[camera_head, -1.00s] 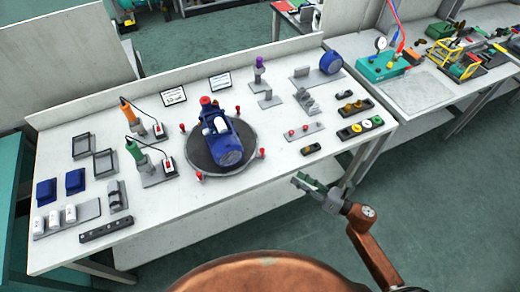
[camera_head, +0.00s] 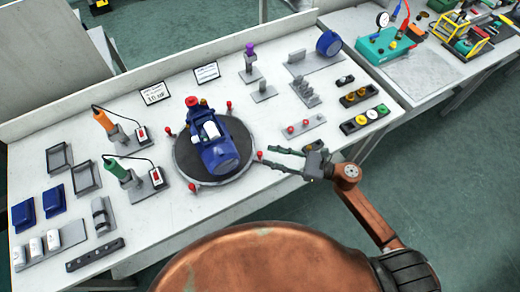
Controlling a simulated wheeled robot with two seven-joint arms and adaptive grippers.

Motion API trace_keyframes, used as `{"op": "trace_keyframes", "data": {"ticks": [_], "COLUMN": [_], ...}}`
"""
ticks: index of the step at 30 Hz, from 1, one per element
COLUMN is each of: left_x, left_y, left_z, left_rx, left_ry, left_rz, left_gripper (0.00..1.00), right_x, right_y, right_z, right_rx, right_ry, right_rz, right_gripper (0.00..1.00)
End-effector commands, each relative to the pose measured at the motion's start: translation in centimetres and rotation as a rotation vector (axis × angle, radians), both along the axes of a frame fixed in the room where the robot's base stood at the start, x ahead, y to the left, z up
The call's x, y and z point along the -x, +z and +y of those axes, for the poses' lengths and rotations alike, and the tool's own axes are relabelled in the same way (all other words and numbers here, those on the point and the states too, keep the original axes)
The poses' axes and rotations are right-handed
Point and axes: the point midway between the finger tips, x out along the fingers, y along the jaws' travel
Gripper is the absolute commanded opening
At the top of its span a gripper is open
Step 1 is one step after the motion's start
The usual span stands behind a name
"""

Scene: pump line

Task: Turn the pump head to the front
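The blue pump (camera_head: 219,155) lies on a round dark turntable (camera_head: 188,160) on the white bench. Its broad round blue end points to the lower right, and a red cap (camera_head: 192,101) is at its far end. Red-knobbed pegs stand around the turntable's rim. My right gripper (camera_head: 264,158) reaches in from the right with its fingers spread. Its fingertips are beside the red knob (camera_head: 259,154) at the turntable's right edge; whether they touch it I cannot tell. Nothing shows held between the fingers. My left gripper is out of view.
An orange-handled tool (camera_head: 116,134) and a green-handled tool (camera_head: 117,170) stand left of the turntable. Grey brackets (camera_head: 305,92) and a button strip (camera_head: 304,127) are to its right. The bench front below the turntable is clear.

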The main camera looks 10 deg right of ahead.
Motion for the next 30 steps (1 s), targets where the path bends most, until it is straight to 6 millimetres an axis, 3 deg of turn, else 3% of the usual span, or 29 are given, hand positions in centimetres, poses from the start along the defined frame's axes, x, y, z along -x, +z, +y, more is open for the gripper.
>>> {"op": "trace_keyframes", "data": {"ticks": [4, 9, 20, 30], "left_x": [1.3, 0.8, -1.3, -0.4], "left_y": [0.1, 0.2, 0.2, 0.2], "left_z": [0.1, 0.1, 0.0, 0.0], "left_rx": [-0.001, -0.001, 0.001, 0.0], "left_ry": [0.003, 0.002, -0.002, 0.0], "left_rz": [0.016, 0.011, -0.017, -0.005], "left_gripper": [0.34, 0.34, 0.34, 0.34], "right_x": [-1.3, -2.1, -2.3, -2.3], "right_y": [0.1, 0.1, 0.0, 0.0], "right_z": [2.2, 3.7, 4.1, 4.0], "right_rx": [-0.001, -0.002, 0.0, -0.001], "right_ry": [0.003, 0.002, -0.001, -0.002], "right_rz": [-0.002, 0.0, 0.001, 0.0], "right_gripper": [0.33, 0.33, 0.33, 0.09]}}
